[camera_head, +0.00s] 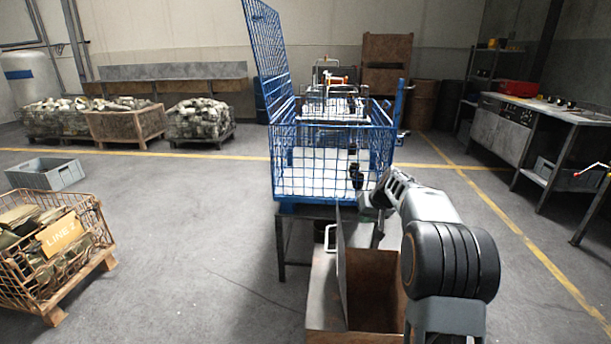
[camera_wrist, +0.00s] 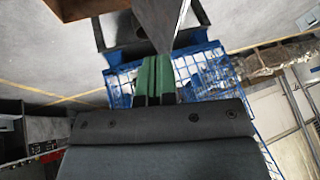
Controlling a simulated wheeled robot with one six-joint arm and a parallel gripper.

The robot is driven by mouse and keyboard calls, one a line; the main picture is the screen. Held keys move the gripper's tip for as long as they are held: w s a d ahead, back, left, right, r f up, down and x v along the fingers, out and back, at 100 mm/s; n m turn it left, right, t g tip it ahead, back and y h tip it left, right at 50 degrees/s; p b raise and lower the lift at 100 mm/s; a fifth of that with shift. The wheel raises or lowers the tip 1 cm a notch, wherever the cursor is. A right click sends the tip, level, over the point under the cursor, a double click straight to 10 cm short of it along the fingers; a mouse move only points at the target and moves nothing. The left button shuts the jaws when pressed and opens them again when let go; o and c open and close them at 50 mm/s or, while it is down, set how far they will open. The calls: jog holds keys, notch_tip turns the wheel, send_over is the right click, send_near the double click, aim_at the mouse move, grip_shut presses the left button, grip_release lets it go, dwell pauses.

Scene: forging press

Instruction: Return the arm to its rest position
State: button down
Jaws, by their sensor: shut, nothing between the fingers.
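My arm (camera_head: 440,225) reaches forward from the lower right in the head view, bent over a rust-brown open metal box. My gripper (camera_wrist: 154,78) shows in the wrist view as two green fingers close together, shut and empty. In the head view its fingertips are hard to make out against the blue cage. A blue wire cage (camera_head: 290,185) stands on a dark stand just ahead of the arm. It also shows behind the fingers in the wrist view (camera_wrist: 212,68). I cannot tell the exact gap between the fingers and the cage.
The open box (camera_head: 378,285) has an upright plate (camera_head: 342,262) at its left, close to my arm. A wire crate marked LINE 2 (camera_head: 98,218) and a grey tray (camera_head: 48,175) lie left. A workbench (camera_head: 500,130) stands right. Floor between is clear.

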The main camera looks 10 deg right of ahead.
jog(key=s+a+r+p, duration=0.6)
jog(key=s+r+p, duration=0.1)
jog(key=r, duration=0.4)
jog(key=s+a+r+p, duration=0.2)
jog(key=s+p, duration=0.3)
jog(key=s, duration=0.3)
jog(key=s+a+r+g+h+p, duration=0.1)
jog(key=s+a+r+p, duration=0.2)
jog(key=s+r+p, duration=0.2)
jog(key=s+a+r+n+g+h+p, duration=0.1)
jog(key=s+p, duration=0.4)
jog(key=s, duration=0.7)
notch_tip(320, 180, up, 3)
jog(key=shift+a+f+p, duration=0.1)
jog(key=shift+a+p, duration=0.25)
jog(key=shift+a, duration=0.3)
